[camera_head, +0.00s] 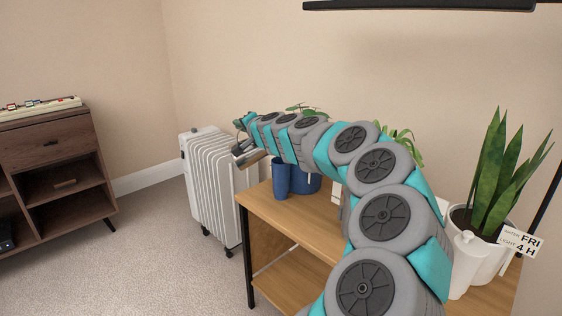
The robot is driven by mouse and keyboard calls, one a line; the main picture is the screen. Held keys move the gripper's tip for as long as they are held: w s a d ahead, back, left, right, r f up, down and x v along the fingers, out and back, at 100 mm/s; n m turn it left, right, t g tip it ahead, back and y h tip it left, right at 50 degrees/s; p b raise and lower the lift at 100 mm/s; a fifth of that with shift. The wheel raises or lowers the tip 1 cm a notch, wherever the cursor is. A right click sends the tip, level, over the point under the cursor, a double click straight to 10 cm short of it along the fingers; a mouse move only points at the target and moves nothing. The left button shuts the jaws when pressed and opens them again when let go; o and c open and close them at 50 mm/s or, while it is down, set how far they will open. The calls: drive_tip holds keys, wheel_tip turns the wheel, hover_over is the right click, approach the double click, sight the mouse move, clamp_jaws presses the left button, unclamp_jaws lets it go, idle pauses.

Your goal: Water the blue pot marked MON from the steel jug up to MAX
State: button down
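A blue pot (306,184) stands on the far left part of the wooden table, partly behind my arm. Leafy green growth (305,109) shows above the arm over it. No MON mark or MAX line is readable. A narrow blue cylinder (281,178) stands in front of the pot's left side. My gripper (243,151) is at the arm's far end, raised over the table's left end, left of the blue pot. It is small and partly hidden, so I cannot tell its opening or whether it holds anything. I cannot make out the steel jug.
A white radiator (207,180) stands close behind and left of the table (318,228). A snake plant (494,175) in a white pot (490,262) carries a FRI card (521,241). A white lidded vessel (465,262) stands beside it. A brown cabinet (52,150) is left; carpet between is clear.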

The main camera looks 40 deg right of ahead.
drive_tip(key=shift+s+d+r+m+t, duration=0.25)
drive_tip(key=shift+d+r+m+t, duration=0.05)
drive_tip(key=shift+d+r+m, duration=0.25)
idle(1.8)
drive_tip(key=shift+a+p, duration=0.1)
drive_tip(key=shift+p, duration=0.2)
drive_tip(key=a+n, duration=0.1)
drive_tip(key=w+a+f+n+g, duration=0.1)
drive_tip(key=a+n+h+p, duration=0.1)
drive_tip(key=n, duration=0.1)
drive_tip(key=shift+w+a+f, duration=0.2)
drive_tip(key=shift+w+a, duration=0.05)
drive_tip(key=shift+a, duration=0.05)
drive_tip(key=shift+w+a+f+n+g, duration=0.1)
drive_tip(key=shift+a+f+n+g, duration=0.05)
drive_tip(key=shift+f+n+g, duration=0.2)
drive_tip(key=shift+w+a+f+n+g+h, duration=1.05)
drive_tip(key=shift+f+n, duration=0.75)
drive_tip(key=shift+f, duration=1.45)
drive_tip(key=shift+w+a+f+n+g+h, duration=0.6)
drive_tip(key=shift+a+f+n+h, duration=0.95)
drive_tip(key=shift+f, duration=1.7)
drive_tip(key=shift+n+y, duration=0.25)
drive_tip(key=shift+y, duration=0.15)
drive_tip(key=shift+d+r, duration=0.1)
drive_tip(key=shift+r, duration=2.85)
